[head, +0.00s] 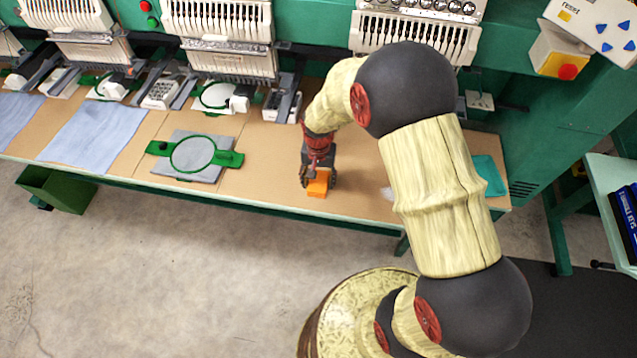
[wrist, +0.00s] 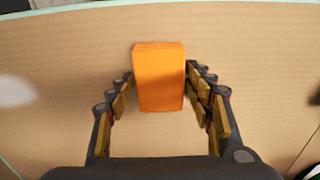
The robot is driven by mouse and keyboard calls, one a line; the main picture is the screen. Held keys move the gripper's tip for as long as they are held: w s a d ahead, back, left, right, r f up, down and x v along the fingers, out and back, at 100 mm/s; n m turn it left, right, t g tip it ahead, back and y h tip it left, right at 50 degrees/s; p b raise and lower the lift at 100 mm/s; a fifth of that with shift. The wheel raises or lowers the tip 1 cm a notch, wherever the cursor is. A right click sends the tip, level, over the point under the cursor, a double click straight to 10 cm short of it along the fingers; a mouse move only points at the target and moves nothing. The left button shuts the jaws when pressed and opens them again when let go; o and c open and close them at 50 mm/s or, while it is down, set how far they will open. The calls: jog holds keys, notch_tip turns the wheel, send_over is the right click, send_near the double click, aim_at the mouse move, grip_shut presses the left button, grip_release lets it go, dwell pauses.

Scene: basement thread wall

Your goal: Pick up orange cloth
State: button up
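The orange cloth (head: 319,186) is a small folded block on the tan tabletop, near its front edge. In the wrist view the cloth (wrist: 159,78) lies between the fingers of my gripper (wrist: 160,95), toward their tips. The fingers are spread, with a narrow gap showing on the left side of the cloth; on the right the finger comes very close to it, and I cannot tell whether it touches. In the head view my gripper (head: 318,180) points down at the cloth and hides part of it.
The tan table (head: 262,165) runs along green embroidery machines (head: 215,35). A green hoop (head: 193,155) on grey fabric and a blue cloth (head: 95,132) lie to the left. A teal cloth (head: 490,175) lies to the right, partly behind my arm. A green bin (head: 57,190) stands below.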

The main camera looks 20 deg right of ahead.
aim_at(319, 182)
jog(key=c, duration=0.6)
jog(key=shift+c, duration=0.5)
jog(key=shift+r, duration=0.1)
jog(key=shift+r, duration=0.55)
notch_tip(319, 182, up, 3)
jog(key=shift+s+f+p, duration=0.1)
jog(key=shift+f+p, duration=0.1)
jog(key=shift+p, duration=0.5)
jog(key=s+r, duration=0.2)
jog(key=s+r+p, duration=0.1)
jog(key=s+r, duration=0.1)
jog(key=r, duration=0.1)
jog(key=shift+s+r, duration=0.35)
jog(key=shift+s, duration=0.05)
jog(key=s+r+p, duration=0.1)
jog(key=s+r, duration=0.2)
jog(key=s, duration=0.6)
jog(key=shift+r+p, duration=0.2)
jog(key=shift+p, duration=0.2)
